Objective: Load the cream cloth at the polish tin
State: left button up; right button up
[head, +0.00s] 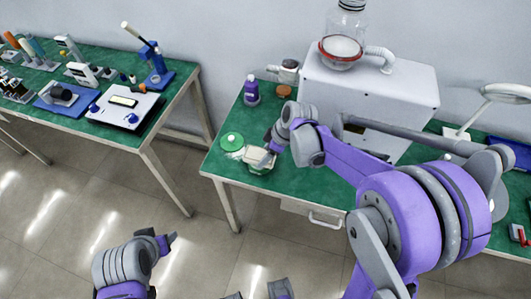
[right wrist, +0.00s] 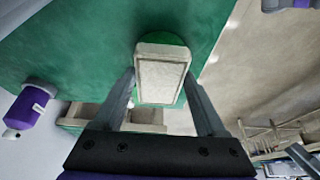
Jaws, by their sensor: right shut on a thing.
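The cream cloth (head: 259,157) is a pale, framed rectangular pad over the green worktable's front left part. My right gripper (head: 270,150) is shut on it. In the right wrist view the cloth (right wrist: 161,78) sits between the two fingers of the gripper (right wrist: 163,95). A bright green round thing (right wrist: 165,38), perhaps the polish tin, shows behind it; I cannot tell if they touch. A green disc (head: 232,142) lies left of the cloth in the head view. My left gripper (head: 168,242) hangs low over the floor, away from the tables; its jaw gap is unclear.
A pale open tray (right wrist: 88,112) lies close by. A purple bottle (head: 251,91) and an orange-brown round item (head: 283,91) stand farther back. A white machine (head: 365,88) fills the table's rear. A second green table (head: 100,70) with tools stands left, across a floor gap.

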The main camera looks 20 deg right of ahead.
pick_arm(q)
jog(key=shift+s+f+b, duration=0.2)
jog(key=shift+f+b, duration=0.2)
jog(key=shift+f, duration=0.15)
pick_arm(e)
jog(key=shift+s+f, duration=0.1)
jog(key=shift+f, duration=0.45)
dwell(0.8)
pick_arm(q)
jog(key=shift+r, duration=0.1)
pick_arm(e)
jog(key=shift+r, duration=0.1)
jog(key=shift+r+p, duration=1.9)
jog(key=shift+r, duration=1.6)
pick_arm(q)
jog(key=r, duration=0.1)
jog(key=w+r, duration=0.1)
jog(key=r, duration=0.1)
jog(key=w+r, duration=0.1)
jog(key=r, duration=0.1)
pick_arm(e)
jog(key=shift+f, duration=0.1)
